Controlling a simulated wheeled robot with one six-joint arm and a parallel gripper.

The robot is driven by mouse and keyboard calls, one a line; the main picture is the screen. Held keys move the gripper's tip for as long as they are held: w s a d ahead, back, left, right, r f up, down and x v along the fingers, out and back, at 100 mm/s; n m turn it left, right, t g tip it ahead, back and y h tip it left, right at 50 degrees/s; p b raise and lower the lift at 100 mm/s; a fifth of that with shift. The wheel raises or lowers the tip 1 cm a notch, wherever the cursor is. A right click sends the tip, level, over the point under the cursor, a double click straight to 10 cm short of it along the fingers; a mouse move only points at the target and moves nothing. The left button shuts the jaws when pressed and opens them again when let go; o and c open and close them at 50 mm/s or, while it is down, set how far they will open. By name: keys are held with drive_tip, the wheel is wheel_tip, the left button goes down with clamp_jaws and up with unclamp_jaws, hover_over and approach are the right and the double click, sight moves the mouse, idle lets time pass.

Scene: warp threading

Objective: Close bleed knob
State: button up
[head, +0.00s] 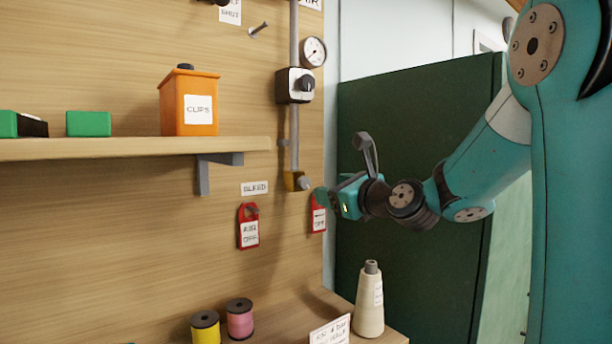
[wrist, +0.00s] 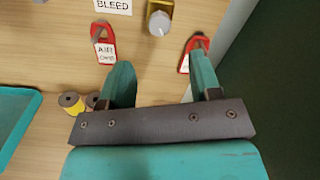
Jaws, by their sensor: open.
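The bleed knob (head: 304,183) is a small grey knob on a brass valve block (head: 290,181) at the lower end of the grey pipe. In the wrist view the knob (wrist: 159,23) is at the top, beyond the fingertips and between their lines. My gripper (head: 324,194) is just right of the knob and slightly lower in the head view, with a gap showing. In the wrist view my gripper (wrist: 160,62) is open, with nothing between its two teal fingers. The knob's exact turn angle is hard to tell.
A BLEED label (head: 255,188) is left of the valve. Red tags hang nearby, one left (head: 249,227) and one right (head: 318,214), partly behind my right finger in the wrist view. A shelf (head: 130,149) holds an orange clips box (head: 189,103). A cone (head: 370,300) stands below.

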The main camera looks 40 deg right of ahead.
sight(306, 184)
drive_tip(key=w+p, duration=0.2)
drive_tip(key=w, duration=0.3)
drive_tip(key=w+p, duration=0.1)
drive_tip(key=w, duration=0.3)
drive_tip(key=shift+w+a+p, duration=0.2)
drive_tip(key=shift+w+p, duration=0.15)
drive_tip(key=shift+w, duration=0.05)
drive_tip(key=c, duration=0.9)
drive_tip(key=shift+c, duration=0.2)
